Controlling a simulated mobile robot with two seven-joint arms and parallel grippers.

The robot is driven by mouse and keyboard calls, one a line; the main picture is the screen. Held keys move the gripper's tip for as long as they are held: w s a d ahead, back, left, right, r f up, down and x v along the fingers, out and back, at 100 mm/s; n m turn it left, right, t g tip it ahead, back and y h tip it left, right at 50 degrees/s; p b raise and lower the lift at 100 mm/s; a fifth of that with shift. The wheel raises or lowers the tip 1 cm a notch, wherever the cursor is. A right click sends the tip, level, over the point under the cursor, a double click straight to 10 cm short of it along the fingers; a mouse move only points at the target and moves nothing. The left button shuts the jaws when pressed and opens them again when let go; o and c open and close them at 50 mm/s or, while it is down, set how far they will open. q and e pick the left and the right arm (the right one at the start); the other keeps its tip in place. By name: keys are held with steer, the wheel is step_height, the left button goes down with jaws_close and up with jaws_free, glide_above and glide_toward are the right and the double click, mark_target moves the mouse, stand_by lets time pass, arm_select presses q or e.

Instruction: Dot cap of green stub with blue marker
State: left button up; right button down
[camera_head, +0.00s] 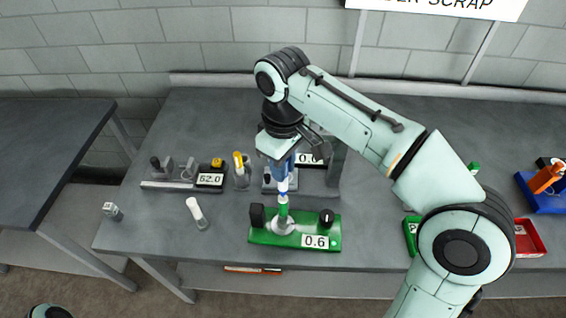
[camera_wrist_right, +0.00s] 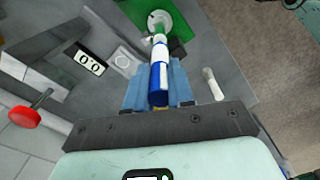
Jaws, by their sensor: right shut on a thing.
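My right gripper (camera_head: 283,160) is shut on the blue marker (camera_head: 284,185), held upright with its tip down. In the right wrist view, the blue fingers of the right gripper (camera_wrist_right: 159,75) lie on both sides of the marker's blue barrel (camera_wrist_right: 158,84). The green stub (camera_head: 283,210) stands upright in a round grey holder on the green base (camera_head: 268,235), which reads 0.6. The marker's tip is right at the stub's top; I cannot tell whether they touch. The cap's top face is hidden by the marker. My left gripper is not in view.
A 62.0 station (camera_head: 210,180) and a cup with a yellow-topped piece (camera_head: 241,172) are left of the gripper. A station reading 0.0 (camera_wrist_right: 90,63) is behind. A red tray (camera_head: 530,238) and blue holder (camera_head: 545,200) are right.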

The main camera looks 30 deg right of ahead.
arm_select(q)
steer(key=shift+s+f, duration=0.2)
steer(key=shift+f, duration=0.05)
arm_select(e)
steer(key=shift+f, duration=0.4)
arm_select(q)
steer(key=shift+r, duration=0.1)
arm_select(e)
steer(key=shift+r, duration=0.1)
stand_by(0.5)
steer(key=shift+r+p, duration=1.4)
steer(key=shift+r, duration=0.8)
steer(key=shift+r+p, duration=0.85)
steer(key=shift+r, duration=0.45)
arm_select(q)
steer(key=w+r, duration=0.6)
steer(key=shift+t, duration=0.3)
arm_select(e)
steer(key=shift+w+f, duration=0.1)
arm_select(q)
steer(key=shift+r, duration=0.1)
arm_select(e)
steer(key=shift+s, duration=0.2)
